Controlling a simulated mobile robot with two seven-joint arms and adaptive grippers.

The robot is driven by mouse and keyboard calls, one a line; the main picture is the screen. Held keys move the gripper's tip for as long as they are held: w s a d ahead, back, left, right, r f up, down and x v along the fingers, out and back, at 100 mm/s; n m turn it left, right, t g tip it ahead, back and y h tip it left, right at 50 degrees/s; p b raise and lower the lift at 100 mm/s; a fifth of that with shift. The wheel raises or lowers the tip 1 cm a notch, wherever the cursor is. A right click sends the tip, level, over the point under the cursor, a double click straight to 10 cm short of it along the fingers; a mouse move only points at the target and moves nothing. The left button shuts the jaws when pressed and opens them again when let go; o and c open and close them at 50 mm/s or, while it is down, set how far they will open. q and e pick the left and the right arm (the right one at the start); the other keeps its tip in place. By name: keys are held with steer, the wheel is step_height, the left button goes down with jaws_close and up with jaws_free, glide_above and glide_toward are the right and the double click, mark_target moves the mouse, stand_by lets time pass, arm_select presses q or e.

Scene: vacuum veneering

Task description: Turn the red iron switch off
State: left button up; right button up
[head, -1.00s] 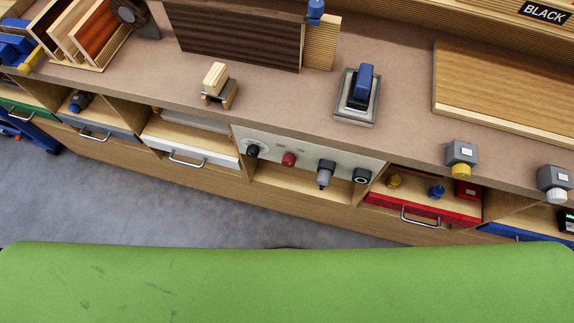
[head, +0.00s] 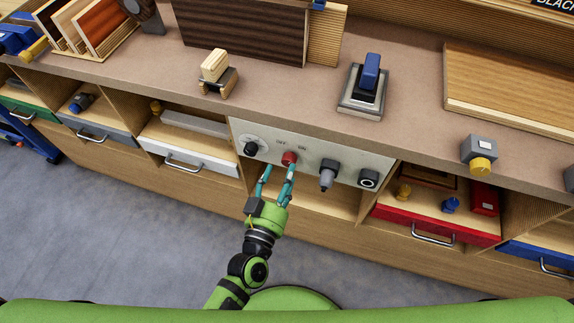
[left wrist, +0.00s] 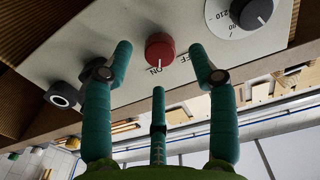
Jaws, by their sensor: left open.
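The red iron switch (head: 289,158) is a round red knob on the pale control panel (head: 312,158) at the bench front. In the left wrist view the red knob (left wrist: 160,49) is close, and its white mark appears to point at the ON label rather than the OFF label. My left gripper (head: 278,170) is just in front of the knob, open and empty. In the left wrist view its teal fingers (left wrist: 160,66) spread on either side of the knob, with a third finger below; contact cannot be made out. My right gripper is not in view.
The panel also carries a black dial (head: 251,148), a grey-handled switch (head: 328,174) and a black round button (head: 368,180). An open compartment lies below it. A white drawer (head: 188,160) is to the left and a red drawer (head: 436,224) to the right, both with metal handles.

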mark_target(288, 165)
arm_select(q)
steer(key=shift+x, duration=1.9)
steer(key=c, duration=1.1)
steer(key=shift+c, duration=0.2)
steer(key=shift+s+f, duration=0.1)
steer(key=n, duration=0.6)
steer(key=shift+f, duration=0.1)
steer(key=n, duration=0.5)
steer(key=shift+s+d+n, duration=0.1)
steer(key=shift+d+n, duration=0.05)
steer(key=shift+n, duration=0.25)
